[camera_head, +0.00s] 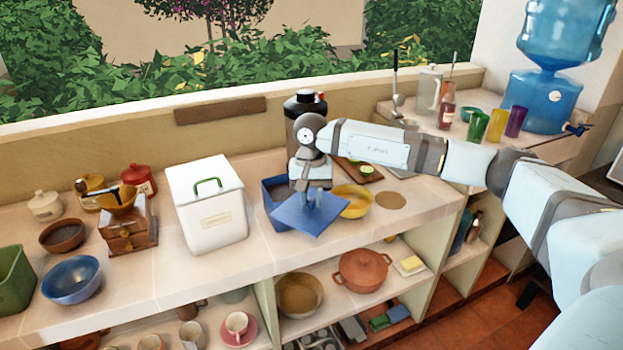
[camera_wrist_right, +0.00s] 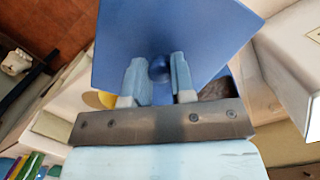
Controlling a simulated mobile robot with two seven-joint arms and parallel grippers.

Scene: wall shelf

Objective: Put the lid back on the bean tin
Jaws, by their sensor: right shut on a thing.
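A square blue lid (camera_head: 308,220) hangs tilted above the counter, in front of the open blue tin (camera_head: 271,193). The tin stands on the counter and the lid hides much of it. My right gripper (camera_head: 311,197) is shut on the lid's knob. In the right wrist view the two fingers (camera_wrist_right: 158,78) pinch the round knob of the lid (camera_wrist_right: 190,35). Something dark brown (camera_wrist_right: 215,89) shows past the lid's edge there, perhaps the tin's contents. My left gripper is in neither view.
A white bin with a green handle (camera_head: 208,212) stands left of the tin. A yellow bowl (camera_head: 354,201) is close on the right, and a dark flask (camera_head: 304,105) stands behind. A cork mat (camera_head: 390,200) lies farther right. The counter's front edge (camera_head: 300,262) is bare.

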